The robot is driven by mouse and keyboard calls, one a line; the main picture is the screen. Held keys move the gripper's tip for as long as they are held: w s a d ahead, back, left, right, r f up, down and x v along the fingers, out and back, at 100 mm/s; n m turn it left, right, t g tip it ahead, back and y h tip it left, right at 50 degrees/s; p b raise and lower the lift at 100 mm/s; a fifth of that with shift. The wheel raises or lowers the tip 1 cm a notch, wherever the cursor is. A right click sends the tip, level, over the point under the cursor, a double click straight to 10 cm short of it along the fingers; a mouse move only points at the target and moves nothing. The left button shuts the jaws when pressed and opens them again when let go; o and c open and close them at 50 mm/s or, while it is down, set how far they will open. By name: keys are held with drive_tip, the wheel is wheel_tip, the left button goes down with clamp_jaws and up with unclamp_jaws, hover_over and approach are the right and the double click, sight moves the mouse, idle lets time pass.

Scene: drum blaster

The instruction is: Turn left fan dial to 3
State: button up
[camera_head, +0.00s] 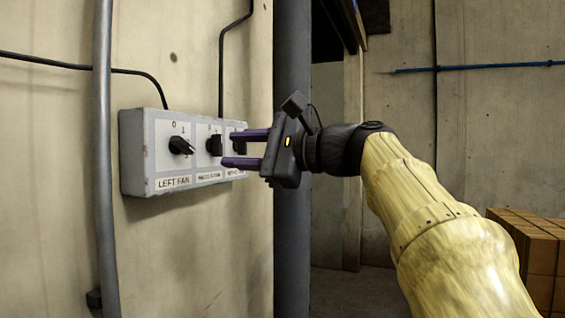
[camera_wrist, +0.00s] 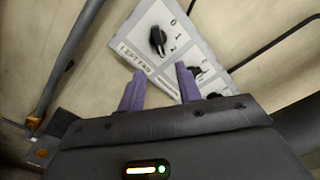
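The left fan dial (camera_head: 181,146) is a black knob on the left of a grey control box on the wall, above a LEFT FAN label (camera_head: 173,183). In the wrist view the dial (camera_wrist: 157,40) lies beyond the fingers, with nothing touching it. My gripper (camera_head: 228,148) has two purple fingers, spread apart and empty, in front of the box's right part. In the head view the fingers partly cover the right dial. The wrist view shows the fingers (camera_wrist: 160,88) with a gap between them, below the left dial. The number the dial points to is too small to read.
A middle dial (camera_head: 214,146) sits right of the left one on the control box (camera_head: 133,160). A grey vertical pipe (camera_head: 103,150) runs left of the box, and a dark pillar (camera_head: 292,230) stands to its right. Black cables run along the wall. Brown boxes (camera_head: 535,245) stand far right.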

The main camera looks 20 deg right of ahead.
drive_tip(key=b+v, duration=0.1)
drive_tip(key=v, duration=0.6)
drive_tip(key=shift+s+d, duration=0.2)
drive_tip(key=shift+d, duration=0.05)
drive_tip(key=w+d+f+g+h, duration=0.1)
drive_tip(key=w+f+h, duration=0.2)
drive_tip(key=f, duration=0.8)
drive_tip(key=w+f+g+h, duration=0.1)
drive_tip(key=w+f+h, duration=0.15)
drive_tip(key=f, duration=0.85)
drive_tip(key=w+d+f+g+h, duration=0.1)
drive_tip(key=w+f+h, duration=0.15)
drive_tip(key=f, duration=0.85)
drive_tip(key=s+f+n+g+h, duration=0.1)
drive_tip(key=s+f+n, duration=0.3)
drive_tip(key=f, duration=0.5)
drive_tip(key=s+f+n+g+h, duration=0.2)
drive_tip(key=s+f+n+h, duration=0.1)
drive_tip(key=s+f+n, duration=0.2)
drive_tip(key=s+a+f+n+g+h, duration=0.1)
drive_tip(key=s+f+n, duration=0.3)
drive_tip(key=s+f, duration=0.4)
wheel_tip(320, 180, down, 6)
drive_tip(key=shift+r+n+g+h, duration=0.2)
drive_tip(key=shift+n+g+h, duration=0.2)
drive_tip(key=shift+g+h, duration=0.25)
